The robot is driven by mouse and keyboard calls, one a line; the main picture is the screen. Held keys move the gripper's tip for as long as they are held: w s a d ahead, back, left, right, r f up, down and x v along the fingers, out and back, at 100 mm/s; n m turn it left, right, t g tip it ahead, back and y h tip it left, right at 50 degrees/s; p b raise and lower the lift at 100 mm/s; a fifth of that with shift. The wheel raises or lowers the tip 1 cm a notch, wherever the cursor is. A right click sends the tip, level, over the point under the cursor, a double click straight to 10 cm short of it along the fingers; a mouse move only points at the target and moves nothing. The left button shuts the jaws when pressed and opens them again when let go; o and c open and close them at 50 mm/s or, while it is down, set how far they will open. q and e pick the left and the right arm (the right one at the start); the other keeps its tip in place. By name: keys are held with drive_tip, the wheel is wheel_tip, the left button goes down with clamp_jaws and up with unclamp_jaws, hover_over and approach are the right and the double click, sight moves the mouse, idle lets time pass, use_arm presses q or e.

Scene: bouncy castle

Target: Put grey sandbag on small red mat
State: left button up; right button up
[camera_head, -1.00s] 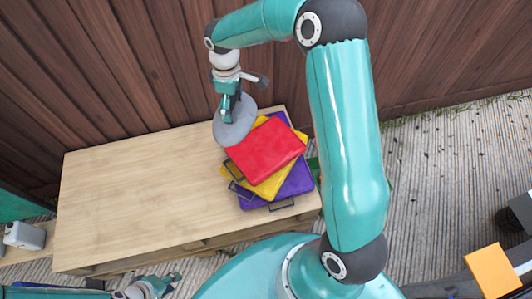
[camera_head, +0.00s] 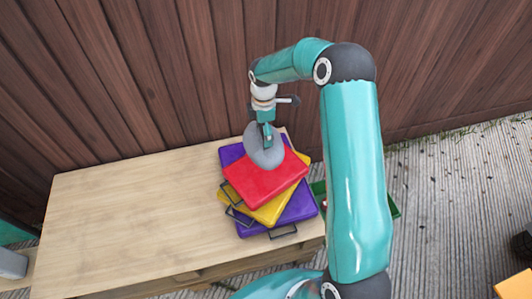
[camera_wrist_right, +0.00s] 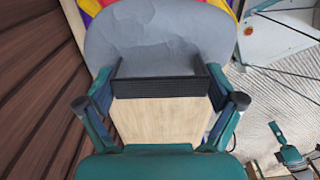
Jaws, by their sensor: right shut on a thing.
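The grey sandbag (camera_head: 262,157) hangs from my right gripper (camera_head: 266,138), which is shut on it. It is over the back part of the small red mat (camera_head: 265,186) and hides part of it. I cannot tell whether it touches the mat. The red mat lies on top of a yellow mat (camera_head: 272,212) and purple mats. In the right wrist view the sandbag (camera_wrist_right: 160,32) fills the top between the fingers, with thin strips of red, yellow and purple behind it. A teal part that looks like my left gripper (camera_wrist_right: 286,148) shows at lower right there, its jaws unclear.
The stack stands at the right end of a wooden table (camera_head: 125,215), whose left side is bare. A wooden fence (camera_head: 130,80) rises close behind. A green object (camera_head: 394,209) shows low at the right, partly behind my right arm. A grey container (camera_head: 12,264) sits at far left.

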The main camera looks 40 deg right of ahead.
wheel_tip(320, 180, down, 12)
idle(0.6)
drive_tip(key=o, duration=1.5)
drive_tip(key=shift+r, duration=0.1)
